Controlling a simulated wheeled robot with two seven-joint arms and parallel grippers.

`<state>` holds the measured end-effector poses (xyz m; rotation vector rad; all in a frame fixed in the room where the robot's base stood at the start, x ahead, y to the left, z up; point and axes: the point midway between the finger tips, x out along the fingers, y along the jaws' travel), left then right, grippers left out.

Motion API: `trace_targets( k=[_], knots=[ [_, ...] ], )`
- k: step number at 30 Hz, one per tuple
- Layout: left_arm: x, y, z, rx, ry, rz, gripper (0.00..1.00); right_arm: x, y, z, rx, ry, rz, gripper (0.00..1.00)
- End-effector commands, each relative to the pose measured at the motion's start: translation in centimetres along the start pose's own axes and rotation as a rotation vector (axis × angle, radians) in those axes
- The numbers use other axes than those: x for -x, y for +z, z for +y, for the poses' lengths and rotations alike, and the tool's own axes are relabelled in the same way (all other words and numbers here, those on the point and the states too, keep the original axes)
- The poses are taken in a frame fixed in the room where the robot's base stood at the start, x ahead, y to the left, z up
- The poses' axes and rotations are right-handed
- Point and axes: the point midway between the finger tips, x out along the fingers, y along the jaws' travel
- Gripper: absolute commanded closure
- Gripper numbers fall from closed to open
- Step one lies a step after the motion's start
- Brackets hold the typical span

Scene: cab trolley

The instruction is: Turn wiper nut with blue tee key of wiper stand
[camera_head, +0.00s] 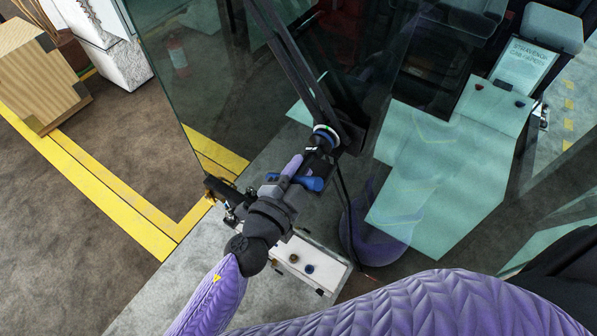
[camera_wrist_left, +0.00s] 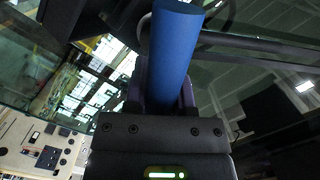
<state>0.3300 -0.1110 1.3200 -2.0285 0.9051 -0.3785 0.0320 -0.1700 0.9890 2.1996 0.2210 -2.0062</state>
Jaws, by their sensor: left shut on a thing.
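The blue tee key (camera_head: 312,183) shows its rounded blue handle at my left gripper (camera_head: 300,168), just below the lower end of the black wiper arm (camera_head: 290,55). In the left wrist view the blue handle (camera_wrist_left: 176,45) stands large between the purple fingers of my left gripper (camera_wrist_left: 168,92), which is shut on it. A round fitting with pale and blue rings (camera_head: 326,134) sits at the base of the wiper arm, just beyond the gripper. The wiper nut itself cannot be made out behind the gripper and key. My right gripper is not in view.
The large glass windscreen (camera_head: 270,100) stands right beside the gripper. A white box with knobs (camera_head: 310,264) is below it. Pale green panels (camera_head: 450,185) lie at the right. A wooden crate (camera_head: 40,75) and yellow floor lines (camera_head: 110,190) are at the left, with open floor.

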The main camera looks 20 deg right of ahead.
Motion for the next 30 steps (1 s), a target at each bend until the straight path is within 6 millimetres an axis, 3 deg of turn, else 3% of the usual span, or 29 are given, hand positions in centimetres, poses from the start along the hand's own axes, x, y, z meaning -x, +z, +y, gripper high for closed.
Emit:
trace_targets(
  k=[4,13,21,30],
  knots=[
    [0.0,0.1,0.2,-0.169,-0.021,0.003,1.00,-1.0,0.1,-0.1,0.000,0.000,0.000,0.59],
    [0.0,0.1,0.1,-0.222,-0.028,0.003,1.00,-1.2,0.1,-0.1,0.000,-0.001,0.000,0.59],
    [0.0,0.1,0.1,-0.614,-0.075,0.006,1.00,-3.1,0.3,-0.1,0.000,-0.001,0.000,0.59],
    [0.0,0.0,0.1,-0.661,-0.081,0.006,1.00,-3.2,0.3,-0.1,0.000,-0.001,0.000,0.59]
  ],
)
